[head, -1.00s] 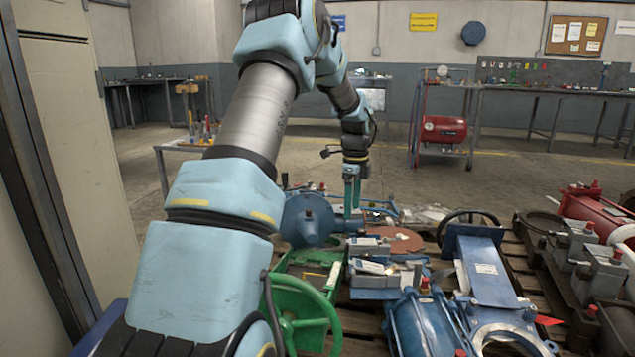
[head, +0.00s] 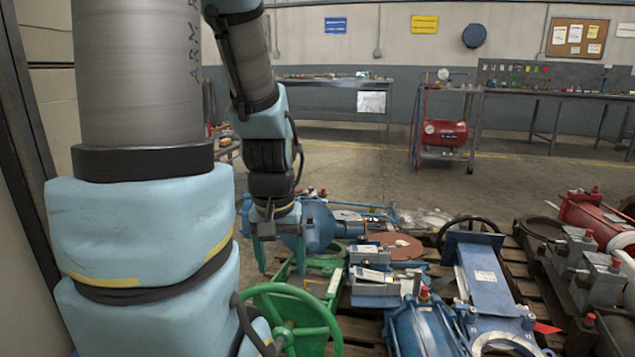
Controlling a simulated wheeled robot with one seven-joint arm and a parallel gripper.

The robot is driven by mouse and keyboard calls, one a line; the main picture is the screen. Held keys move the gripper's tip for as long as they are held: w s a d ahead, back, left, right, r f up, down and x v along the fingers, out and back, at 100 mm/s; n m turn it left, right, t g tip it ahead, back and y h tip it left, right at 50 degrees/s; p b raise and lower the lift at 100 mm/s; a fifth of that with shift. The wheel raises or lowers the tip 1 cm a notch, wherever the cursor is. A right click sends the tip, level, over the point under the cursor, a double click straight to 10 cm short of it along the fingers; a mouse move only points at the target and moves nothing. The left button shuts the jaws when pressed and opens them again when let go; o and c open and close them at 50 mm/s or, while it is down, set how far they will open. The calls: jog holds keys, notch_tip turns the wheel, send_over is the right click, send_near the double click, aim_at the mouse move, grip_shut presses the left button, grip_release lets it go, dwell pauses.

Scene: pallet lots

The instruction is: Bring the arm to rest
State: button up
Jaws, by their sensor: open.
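My arm stands large at the left of the head view, bent over with its end pointing down. My gripper (head: 268,258) hangs over the near left part of the pallet, left of a blue flanged valve (head: 312,225) and above the green valve parts. Its two fingers are apart, and I see nothing between them. Whether the fingertips touch the green part behind them cannot be told.
A green handwheel (head: 290,318) stands close to my forearm. Grey boxes (head: 372,285), a blue gate valve (head: 480,270) and red cylinders (head: 598,212) crowd the wooden pallet. A red compressor (head: 444,133) stands beyond. The floor (head: 370,165) between is open.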

aim_at(352, 269)
notch_tip(352, 269, up, 34)
jog(key=p, duration=3.2)
jog(key=shift+f, duration=0.15)
